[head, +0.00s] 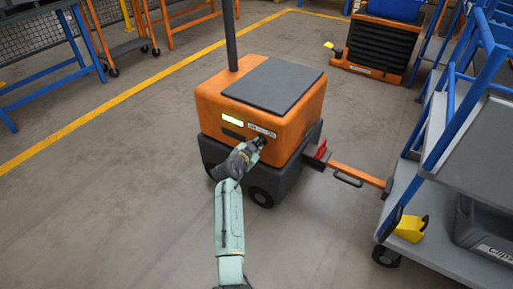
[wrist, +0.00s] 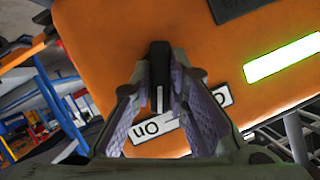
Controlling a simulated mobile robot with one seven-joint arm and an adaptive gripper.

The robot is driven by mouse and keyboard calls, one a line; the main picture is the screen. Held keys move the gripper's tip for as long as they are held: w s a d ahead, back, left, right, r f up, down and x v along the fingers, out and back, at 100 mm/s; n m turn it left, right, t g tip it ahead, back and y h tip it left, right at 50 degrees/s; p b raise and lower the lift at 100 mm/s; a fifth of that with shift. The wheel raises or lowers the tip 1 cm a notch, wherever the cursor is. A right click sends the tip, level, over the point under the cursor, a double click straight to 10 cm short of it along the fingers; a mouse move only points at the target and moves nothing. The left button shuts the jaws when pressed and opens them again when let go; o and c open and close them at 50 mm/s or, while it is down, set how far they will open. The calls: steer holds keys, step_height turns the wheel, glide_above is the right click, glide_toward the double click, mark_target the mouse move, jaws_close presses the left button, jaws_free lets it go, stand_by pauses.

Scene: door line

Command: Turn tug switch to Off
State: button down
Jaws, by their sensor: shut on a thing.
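The orange tug (head: 291,118) stands on the floor in the middle of the head view. My gripper (head: 259,142) is at its front face, below a small white label plate. In the wrist view, my gripper (wrist: 160,100) has a purple-padded finger on each side of the black switch knob (wrist: 159,62) and is shut on it. A white pointer line (wrist: 159,98) on the knob points down the picture, towards the white label plate (wrist: 150,128). "On" is readable on the plate's left part. The fingers and knob hide the plate's middle, and I cannot read the right part.
A lit green display (wrist: 283,57) is on the tug's face. An orange drawbar (head: 355,177) joins the tug to a grey cart (head: 450,235) at the right, with a yellow piece (head: 410,228) on it. Open floor lies to the left.

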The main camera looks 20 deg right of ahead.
steer(key=n+g+h+b, duration=0.1)
steer(key=n, duration=0.1)
steer(key=n+g+b, duration=0.1)
steer(key=n, duration=0.1)
steer(key=shift+w+g+h+b, duration=0.15)
steer(key=shift+g+h+b, duration=0.15)
steer(key=shift+h, duration=0.1)
steer(key=n+g+h+b, duration=0.1)
steer(key=n, duration=0.1)
steer(key=n+g+h+b, duration=0.1)
steer(key=n, duration=0.1)
steer(key=shift+n, duration=0.4)
stand_by(0.3)
steer(key=c, duration=1.6)
jaws_free()
steer(key=shift+o, duration=0.2)
steer(key=shift+a, duration=0.15)
steer(key=v, duration=1.2)
